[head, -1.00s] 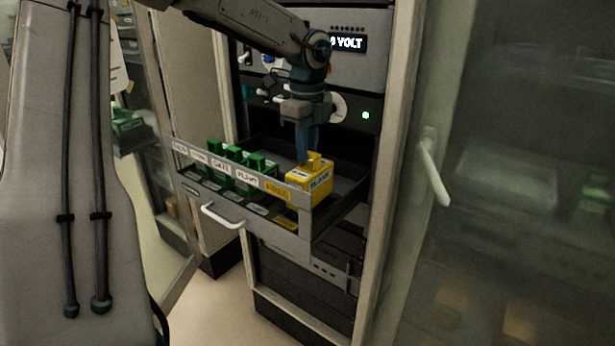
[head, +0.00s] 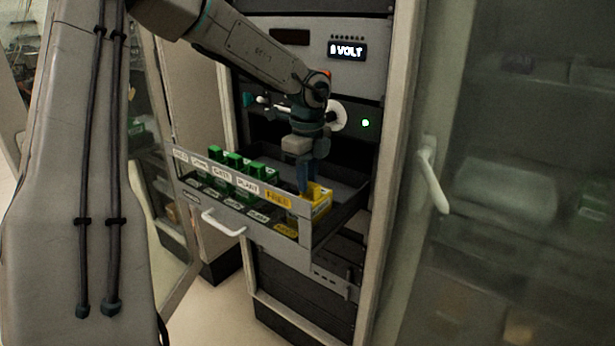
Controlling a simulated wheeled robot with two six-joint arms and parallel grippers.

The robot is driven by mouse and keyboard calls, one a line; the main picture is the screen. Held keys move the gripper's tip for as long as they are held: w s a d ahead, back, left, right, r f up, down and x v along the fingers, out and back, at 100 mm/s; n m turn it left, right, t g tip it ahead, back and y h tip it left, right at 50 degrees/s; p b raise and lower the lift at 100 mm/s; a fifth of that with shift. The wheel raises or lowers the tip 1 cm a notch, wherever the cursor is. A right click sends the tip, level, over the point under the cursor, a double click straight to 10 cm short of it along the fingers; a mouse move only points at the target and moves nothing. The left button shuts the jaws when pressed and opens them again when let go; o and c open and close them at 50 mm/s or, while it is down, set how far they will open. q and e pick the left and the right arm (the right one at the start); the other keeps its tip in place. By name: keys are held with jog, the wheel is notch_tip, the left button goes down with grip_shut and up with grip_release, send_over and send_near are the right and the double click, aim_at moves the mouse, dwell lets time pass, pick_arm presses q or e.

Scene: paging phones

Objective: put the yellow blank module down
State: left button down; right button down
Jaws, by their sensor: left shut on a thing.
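The yellow blank module (head: 320,207) is low in the right front part of the pulled-out drawer (head: 275,247), behind its front rail. The rail hides most of its front face. My left gripper (head: 306,188) reaches down from above and is shut on the module's top grip. I cannot tell whether the module touches the drawer floor. My right gripper is not in view.
Several green modules (head: 236,162) stand in the drawer to the left, behind labels on the rail. The drawer has a white handle (head: 223,222). A glass cabinet door with a pale handle (head: 433,180) stands at right. The drawer's back right looks empty.

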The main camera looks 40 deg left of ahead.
pick_arm(q)
jog(key=c, duration=1.5)
grip_release()
jog(key=shift+f, duration=0.1)
jog(key=shift+o, duration=1.2)
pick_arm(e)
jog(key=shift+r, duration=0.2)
pick_arm(q)
jog(key=shift+r, duration=0.2)
notch_tip(320, 180, up, 6)
jog(key=shift+r, duration=0.2)
notch_tip(320, 180, up, 6)
jog(key=p, duration=0.5)
jog(key=shift+f, duration=0.25)
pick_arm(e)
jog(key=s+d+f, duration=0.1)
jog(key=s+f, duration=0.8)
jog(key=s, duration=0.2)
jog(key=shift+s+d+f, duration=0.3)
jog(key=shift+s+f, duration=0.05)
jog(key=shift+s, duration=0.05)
pick_arm(q)
jog(key=shift+f, duration=0.1)
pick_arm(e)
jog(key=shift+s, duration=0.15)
